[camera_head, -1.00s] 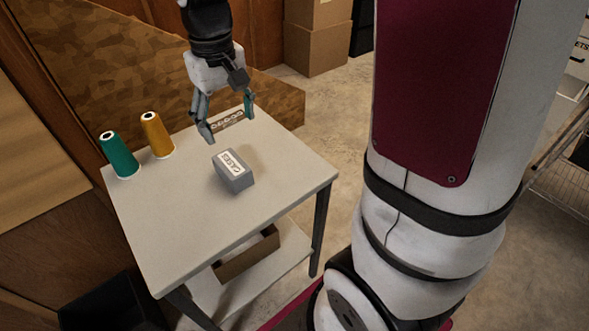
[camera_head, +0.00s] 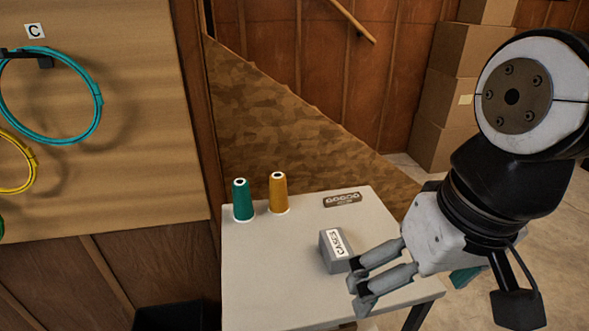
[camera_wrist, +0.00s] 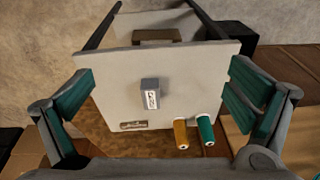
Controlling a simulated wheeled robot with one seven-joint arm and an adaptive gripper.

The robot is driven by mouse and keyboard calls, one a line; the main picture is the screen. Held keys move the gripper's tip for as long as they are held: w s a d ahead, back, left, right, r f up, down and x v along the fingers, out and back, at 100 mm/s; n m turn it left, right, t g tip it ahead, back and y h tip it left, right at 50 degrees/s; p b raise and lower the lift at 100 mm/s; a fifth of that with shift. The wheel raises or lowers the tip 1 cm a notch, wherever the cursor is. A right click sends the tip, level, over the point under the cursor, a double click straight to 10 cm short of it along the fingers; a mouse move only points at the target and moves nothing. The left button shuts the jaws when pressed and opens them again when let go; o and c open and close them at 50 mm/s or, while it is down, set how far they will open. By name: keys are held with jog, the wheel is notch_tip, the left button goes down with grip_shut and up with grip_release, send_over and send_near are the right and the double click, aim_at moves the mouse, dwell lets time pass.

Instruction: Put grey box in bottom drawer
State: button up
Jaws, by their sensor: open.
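The grey box (camera_head: 328,252) with a white printed label lies on the pale table top (camera_head: 255,285), near its middle. It also shows in the wrist view (camera_wrist: 149,86), centred between my fingers and below them. My gripper (camera_head: 415,284) is open and empty, with teal pads spread wide at both sides of the wrist view. In the head view one finger overlaps the box's near right edge, but the wrist view shows it apart from the box. I recognise no drawer in either current view.
A green thread cone (camera_head: 243,200) and an orange one (camera_head: 278,193) stand at the table's back left. A dark flat holder (camera_head: 342,199) lies at the back. Cardboard boxes (camera_head: 450,95) are stacked at right. Coloured hoops (camera_head: 98,100) hang on the left wall.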

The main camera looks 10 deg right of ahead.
jog(key=w+a+r+m+g+y+p, duration=0.1)
jog(key=w+r+m+y+p, duration=0.2)
jog(key=w, duration=0.6)
jog(key=m+g+h+p, duration=0.1)
jog(key=m+h+p, duration=0.2)
jog(key=m+p, duration=0.8)
send_over(337, 243)
jog(key=b, duration=0.3)
notch_tip(337, 243, down, 15)
jog(key=m, duration=0.3)
notch_tip(337, 243, down, 14)
jog(key=shift+f+p, duration=0.2)
jog(key=shift+p, duration=0.4)
jog(key=shift+c, duration=0.6)
jog(key=c, duration=1)
jog(key=shift+r, duration=0.2)
jog(key=shift+c, duration=0.2)
